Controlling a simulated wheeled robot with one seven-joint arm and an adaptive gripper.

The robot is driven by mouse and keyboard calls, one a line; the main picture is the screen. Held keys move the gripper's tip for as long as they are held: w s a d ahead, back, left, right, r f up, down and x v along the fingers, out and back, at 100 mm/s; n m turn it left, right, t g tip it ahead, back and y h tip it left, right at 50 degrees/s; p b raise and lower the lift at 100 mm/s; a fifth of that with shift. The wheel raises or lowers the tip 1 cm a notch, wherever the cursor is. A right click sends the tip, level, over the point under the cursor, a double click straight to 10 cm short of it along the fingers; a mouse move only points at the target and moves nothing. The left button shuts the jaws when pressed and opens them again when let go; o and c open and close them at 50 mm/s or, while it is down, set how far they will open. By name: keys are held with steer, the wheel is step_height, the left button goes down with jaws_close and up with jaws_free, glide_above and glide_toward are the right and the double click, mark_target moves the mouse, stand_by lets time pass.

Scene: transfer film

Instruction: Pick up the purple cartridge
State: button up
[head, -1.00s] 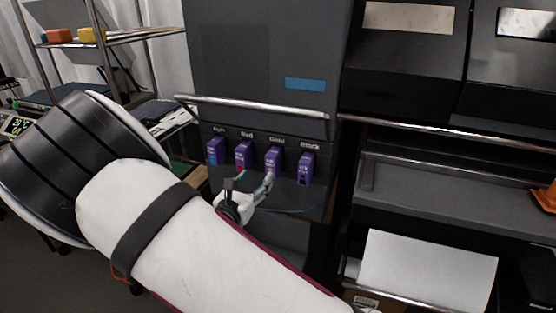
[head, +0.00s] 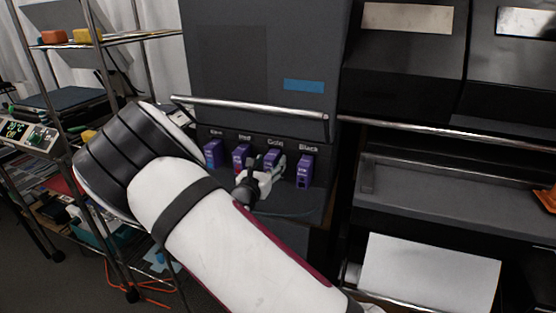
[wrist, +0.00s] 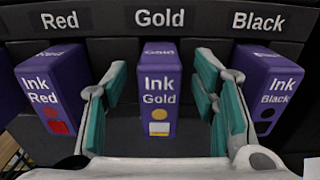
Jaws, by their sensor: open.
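Several purple ink cartridges stand in a row of slots in a dark printer. The gold-labelled cartridge (head: 271,158) shows between my fingers in the wrist view (wrist: 159,90). My gripper (wrist: 161,75) is open, with a teal-padded finger on each side of that cartridge and visible gaps. In the head view my gripper (head: 266,170) is in front of the row and hides the cartridge's lower part. The red cartridge (wrist: 52,92) is on its left and the black cartridge (wrist: 267,92) on its right. A further cartridge (head: 212,153) stands at the far left in the head view.
A metal handle bar (head: 255,109) runs across the printer above the labels. A wire shelf rack (head: 120,40) stands at the left. Another machine with a paper sheet (head: 430,275) is on the right, with an orange cone (head: 546,198) at the edge.

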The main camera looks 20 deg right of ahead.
steer(key=shift+x, duration=1.1)
jaws_close()
steer(key=shift+r, duration=0.1)
steer(key=shift+r, duration=0.15)
